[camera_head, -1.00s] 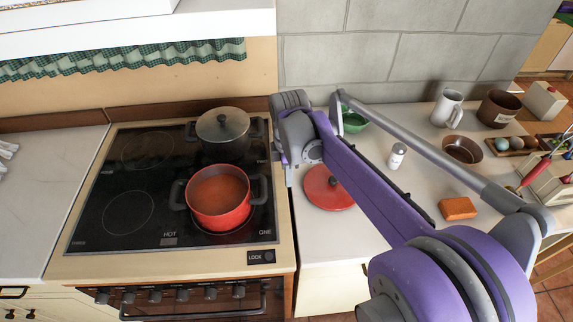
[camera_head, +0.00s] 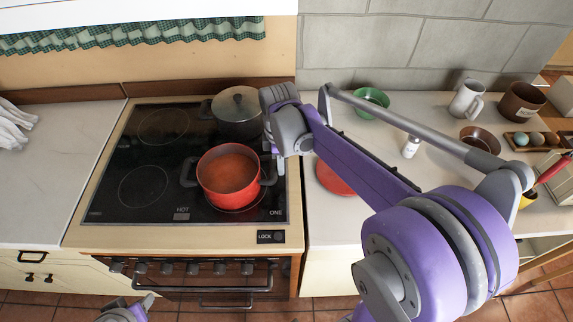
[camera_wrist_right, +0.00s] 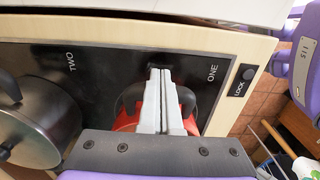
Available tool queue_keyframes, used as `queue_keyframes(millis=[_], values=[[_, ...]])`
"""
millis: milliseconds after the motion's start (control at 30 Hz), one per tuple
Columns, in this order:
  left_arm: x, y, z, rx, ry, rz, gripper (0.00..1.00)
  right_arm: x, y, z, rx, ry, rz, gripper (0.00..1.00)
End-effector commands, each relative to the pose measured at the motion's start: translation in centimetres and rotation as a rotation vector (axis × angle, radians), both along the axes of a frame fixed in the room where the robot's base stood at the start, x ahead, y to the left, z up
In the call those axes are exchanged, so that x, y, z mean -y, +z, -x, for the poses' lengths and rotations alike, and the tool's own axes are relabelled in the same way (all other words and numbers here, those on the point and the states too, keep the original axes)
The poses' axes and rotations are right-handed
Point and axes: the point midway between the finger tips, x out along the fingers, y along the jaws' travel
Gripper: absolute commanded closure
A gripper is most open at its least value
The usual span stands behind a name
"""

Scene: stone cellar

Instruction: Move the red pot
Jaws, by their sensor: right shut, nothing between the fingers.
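The red pot (camera_head: 229,177), with orange-red contents and dark side handles, stands on the front right of the black hob. In the right wrist view its red wall (camera_wrist_right: 128,117) shows partly behind my fingers. My right gripper (camera_head: 276,160) is over the hob's right side, close to the pot's right handle; whether it touches is unclear. In the right wrist view its fingers (camera_wrist_right: 160,74) are shut together with nothing between them. Part of my left arm, seemingly its gripper end (camera_head: 125,311), shows at the bottom edge, too cropped to tell its state.
A lidded steel pot (camera_head: 237,112) stands behind the red pot. A red lid (camera_head: 333,180) lies on the right counter, partly hidden by my arm. A green bowl (camera_head: 371,101), a shaker (camera_head: 411,146) and mugs stand there too. The left counter (camera_head: 60,180) is mostly clear.

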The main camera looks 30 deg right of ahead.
Motion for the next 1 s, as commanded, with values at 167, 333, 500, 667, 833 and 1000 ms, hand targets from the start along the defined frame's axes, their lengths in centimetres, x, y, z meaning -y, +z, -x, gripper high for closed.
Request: queue_keyframes(millis=[167, 333, 500, 667, 833, 1000], values=[[0.0, -0.6, 0.3, -0.005, 0.000, 0.000, 0.50, -4.8, -0.2, -2.8, 0.001, 0.010, -0.004, 1.00], [0.0, -0.9, 0.4, -0.007, 0.000, 0.000, 0.50, -9.1, -0.1, -5.5, 0.001, 0.009, -0.004, 1.00], [0.0, -0.9, 0.4, -0.007, 0.000, 0.000, 0.50, -13.5, -0.1, -8.2, 0.002, 0.008, -0.005, 1.00], [0.0, -0.7, 0.3, -0.006, 0.000, 0.000, 0.50, -17.6, 0.0, -10.7, 0.003, 0.008, -0.004, 1.00], [0.0, -0.2, 0.1, -0.002, 0.000, 0.000, 0.50, -21.2, 0.1, -13.0, 0.002, 0.006, -0.003, 1.00], [0.0, 0.0, 0.0, 0.000, 0.000, 0.000, 0.50, -22.9, 0.1, -14.0, 0.002, 0.003, -0.003, 1.00]])
